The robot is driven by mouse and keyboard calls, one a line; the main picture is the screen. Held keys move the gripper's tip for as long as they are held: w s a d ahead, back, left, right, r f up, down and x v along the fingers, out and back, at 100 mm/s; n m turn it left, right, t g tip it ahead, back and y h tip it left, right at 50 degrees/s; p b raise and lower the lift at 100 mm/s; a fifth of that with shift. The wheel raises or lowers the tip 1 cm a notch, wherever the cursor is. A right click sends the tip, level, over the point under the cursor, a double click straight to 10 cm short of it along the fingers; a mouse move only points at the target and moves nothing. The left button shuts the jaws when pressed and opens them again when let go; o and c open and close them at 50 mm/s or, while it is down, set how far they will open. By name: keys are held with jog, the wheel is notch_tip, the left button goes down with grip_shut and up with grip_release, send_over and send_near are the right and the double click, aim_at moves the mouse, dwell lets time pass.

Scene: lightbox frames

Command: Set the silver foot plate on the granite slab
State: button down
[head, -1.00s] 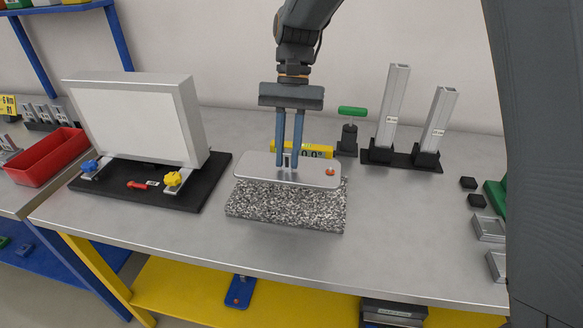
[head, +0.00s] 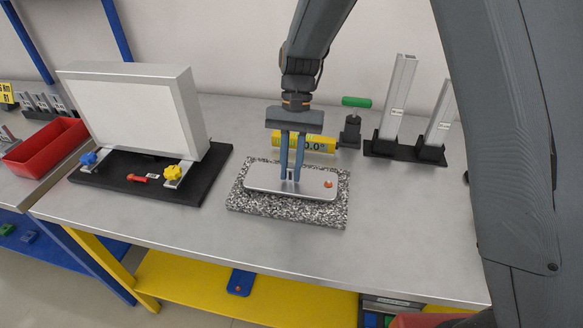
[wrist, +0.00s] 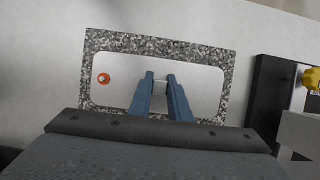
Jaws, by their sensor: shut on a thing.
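The silver foot plate (head: 262,178) is a flat, rounded plate with an orange-red spot near its right end in the head view. It lies level over the speckled granite slab (head: 245,205), inside the slab's outline, and appears to rest on it or be just above it. My gripper (head: 291,179) points down, shut on the small upright part at the plate's middle. In the wrist view the plate (wrist: 205,90) shows with the granite border (wrist: 232,62) around it, and my gripper (wrist: 160,80) reaches its centre. The plate's underside is hidden.
A yellow level with a digital readout (head: 318,146) and a green-handled clamp (head: 350,130) stand behind the slab. Upright metal profiles (head: 394,100) stand at back right. A white panel on a black base (head: 85,180) is at left. The bench front is clear.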

jog(key=shift+f, duration=0.4)
jog(key=shift+f, duration=0.15)
jog(key=c, duration=1.6)
grip_release()
jog(key=shift+c, duration=0.2)
jog(key=a+b+v, duration=0.1)
jog(key=b+v, duration=0.2)
jog(key=v, duration=0.9)
jog(key=s+d+f+t, duration=0.2)
jog(key=s+d+f, duration=0.2)
jog(key=s+d, duration=0.3)
jog(key=s+d+f+n+t, duration=0.1)
jog(key=s+d+f+t, duration=0.2)
jog(key=d, duration=1.3)
jog(key=s+f, duration=0.2)
jog(key=s, duration=0.3)
jog(key=shift+d+n+h, duration=0.3)
jog(key=shift+s, duration=0.15)
